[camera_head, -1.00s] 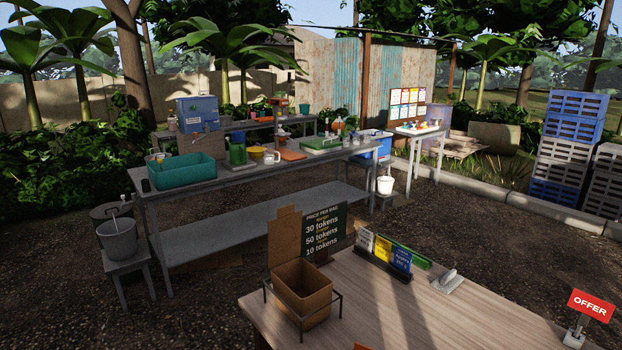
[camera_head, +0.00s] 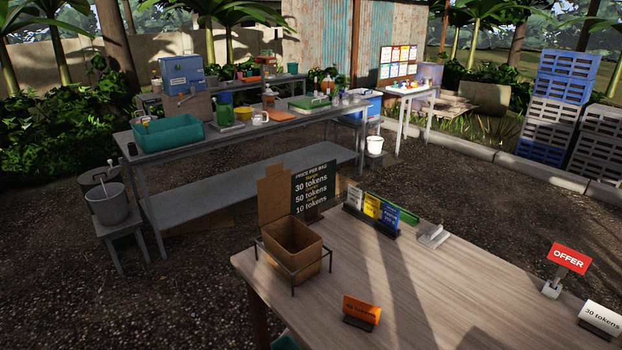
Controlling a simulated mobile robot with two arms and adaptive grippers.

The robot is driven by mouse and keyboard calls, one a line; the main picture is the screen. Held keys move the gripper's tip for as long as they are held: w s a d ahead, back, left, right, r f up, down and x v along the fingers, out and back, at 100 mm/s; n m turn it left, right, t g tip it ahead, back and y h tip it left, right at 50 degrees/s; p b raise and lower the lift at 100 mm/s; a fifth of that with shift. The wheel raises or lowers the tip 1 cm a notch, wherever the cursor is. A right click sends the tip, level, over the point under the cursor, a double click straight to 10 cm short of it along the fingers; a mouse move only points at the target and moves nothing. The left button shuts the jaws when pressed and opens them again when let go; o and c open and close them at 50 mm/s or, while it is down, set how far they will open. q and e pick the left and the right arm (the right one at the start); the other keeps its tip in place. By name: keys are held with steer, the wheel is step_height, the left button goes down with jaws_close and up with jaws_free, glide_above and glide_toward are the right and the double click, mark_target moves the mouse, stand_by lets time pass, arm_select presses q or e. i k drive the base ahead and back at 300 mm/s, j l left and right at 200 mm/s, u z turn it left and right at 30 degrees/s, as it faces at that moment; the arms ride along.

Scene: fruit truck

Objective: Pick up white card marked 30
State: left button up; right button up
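A white card marked "30 tokens" (camera_head: 602,317) stands tilted in a dark holder at the right edge of the wooden table (camera_head: 440,300), in the head view's lower right corner. An orange card (camera_head: 362,309) with text too small to read surely stands in a dark holder at the table's front left. A dark price board (camera_head: 314,187) lists 30, 50 and 10 tokens. Neither of my grippers is in view.
A red OFFER sign (camera_head: 569,257) stands just behind the white card. A cardboard box (camera_head: 294,250) in a wire frame and a rack of coloured cards (camera_head: 372,209) are on the table. Its middle is mostly clear. A metal bench (camera_head: 230,140) stands behind.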

mark_target(600, 321)
steer(key=z, duration=1.9)
